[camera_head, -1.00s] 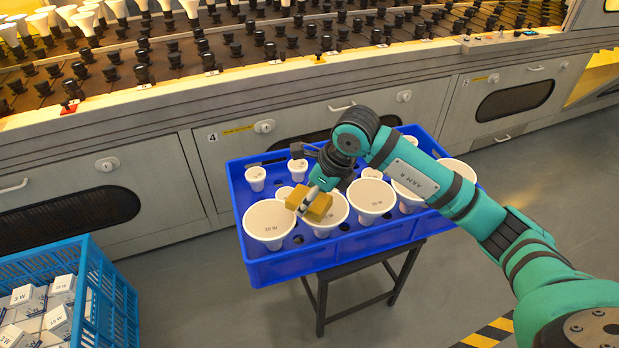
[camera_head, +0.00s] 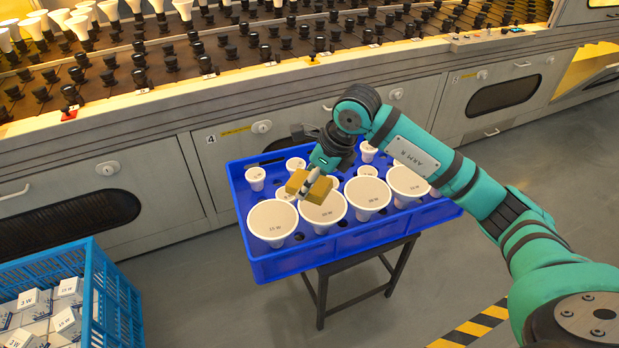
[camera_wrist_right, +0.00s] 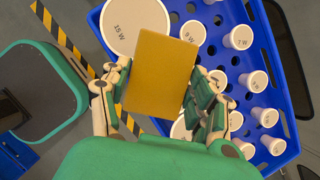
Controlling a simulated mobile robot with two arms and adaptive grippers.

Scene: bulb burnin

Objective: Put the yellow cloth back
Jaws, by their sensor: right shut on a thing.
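The yellow cloth (camera_head: 309,186) is a folded, flat yellow-brown block. My right gripper (camera_head: 312,188) is shut on it and holds it over the left part of the blue tray, above the bulbs. In the right wrist view the cloth (camera_wrist_right: 160,74) sits between both fingers of the right gripper (camera_wrist_right: 160,98) and hides part of the tray behind it. My left gripper is not in view.
A blue tray (camera_head: 345,243) on a dark stand holds several white bulbs with watt labels. A blue crate (camera_head: 105,290) with small boxes stands at the lower left. Behind is a grey cabinet with rows of black sockets, some holding bulbs. A yellow-black stripe (camera_head: 480,325) marks the floor.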

